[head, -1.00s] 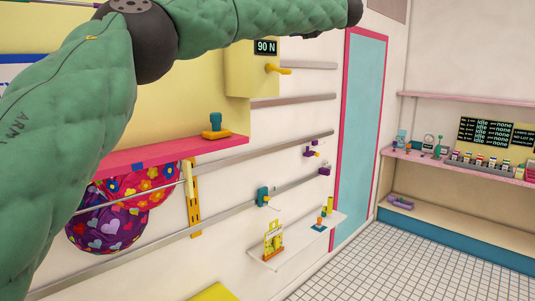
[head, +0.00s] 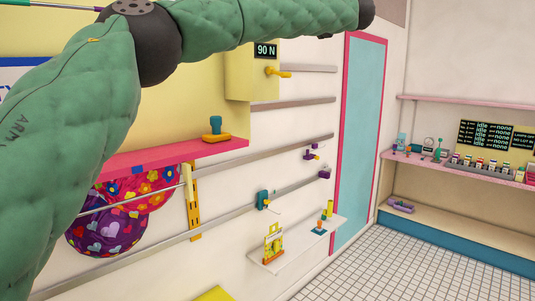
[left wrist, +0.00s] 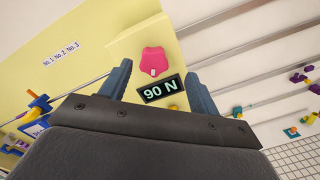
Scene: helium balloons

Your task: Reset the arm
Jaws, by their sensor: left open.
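My left arm, in a green quilted sleeve, crosses the top left of the head view, bent at a dark joint. Its gripper lies outside the head view. In the left wrist view my left gripper (left wrist: 160,90) is open, with two grey-blue fingers apart and nothing between them. My right gripper is in neither view.
Two patterned balloons (head: 104,231) sit under a pink shelf (head: 170,158) at left. Metal rails (head: 290,102) run along the wall. A small white shelf (head: 292,250) holds little items. A pink counter (head: 470,170) stands at the right. The tiled floor (head: 370,265) is clear.

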